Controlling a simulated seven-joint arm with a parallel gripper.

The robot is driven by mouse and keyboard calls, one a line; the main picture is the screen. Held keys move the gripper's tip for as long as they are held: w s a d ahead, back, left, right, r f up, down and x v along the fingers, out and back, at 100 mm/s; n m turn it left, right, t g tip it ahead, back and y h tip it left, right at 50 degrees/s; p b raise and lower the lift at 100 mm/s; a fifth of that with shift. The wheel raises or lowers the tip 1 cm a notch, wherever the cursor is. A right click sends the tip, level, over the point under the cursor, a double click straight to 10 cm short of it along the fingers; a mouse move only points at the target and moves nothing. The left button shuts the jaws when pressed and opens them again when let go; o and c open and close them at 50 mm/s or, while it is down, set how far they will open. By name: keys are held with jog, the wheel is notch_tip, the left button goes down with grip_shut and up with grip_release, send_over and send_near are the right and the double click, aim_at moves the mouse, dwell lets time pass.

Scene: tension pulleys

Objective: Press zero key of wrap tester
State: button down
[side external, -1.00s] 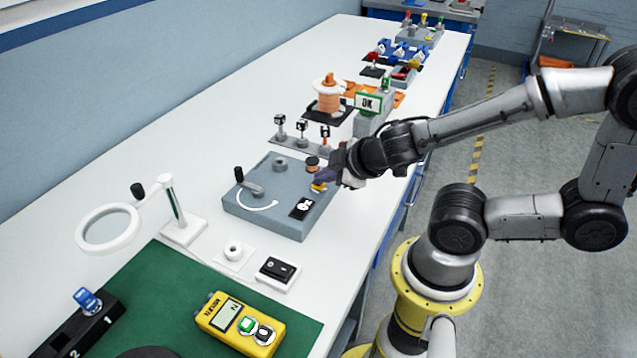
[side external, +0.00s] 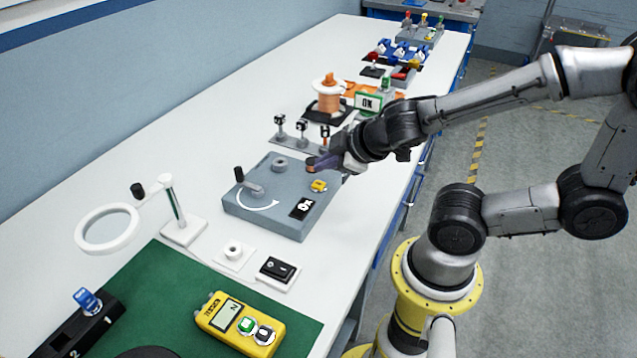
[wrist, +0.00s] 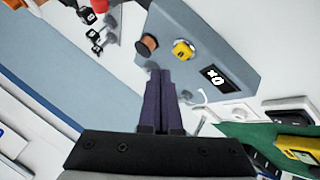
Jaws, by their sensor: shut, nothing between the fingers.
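The wrap tester looks like the blue-grey box (side external: 285,192) with a crank on the bench; it also shows in the wrist view (wrist: 200,30). Its yellow key (side external: 319,186) stands uncovered on the top and shows in the wrist view (wrist: 184,48). A small black display (side external: 302,207) beside it seems to read 0 and x; it also shows in the wrist view (wrist: 216,76). My gripper (side external: 318,163) is shut and empty, above the box's back right part, clear of the yellow key. In the wrist view its fingertips (wrist: 160,76) are together, below a copper-coloured spool (wrist: 147,44).
Small posts (side external: 301,128) and an orange spool (side external: 327,96) stand behind the box. A black switch (side external: 278,268), a ring magnifier (side external: 108,228) and a yellow handheld meter (side external: 238,320) are in front. The bench left of the box is clear.

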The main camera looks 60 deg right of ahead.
jog(key=shift+r, duration=1.55)
jog(key=s+r+m, duration=0.3)
jog(key=r+m, duration=0.1)
jog(key=r, duration=0.2)
jog(key=s+a+f+m+g+y, duration=0.1)
jog(key=s+a+g+y, duration=0.1)
jog(key=s, duration=0.4)
jog(key=shift+s+a+m+g+y, duration=0.35)
jog(key=shift+a+g, duration=0.25)
jog(key=shift+a, duration=0.65)
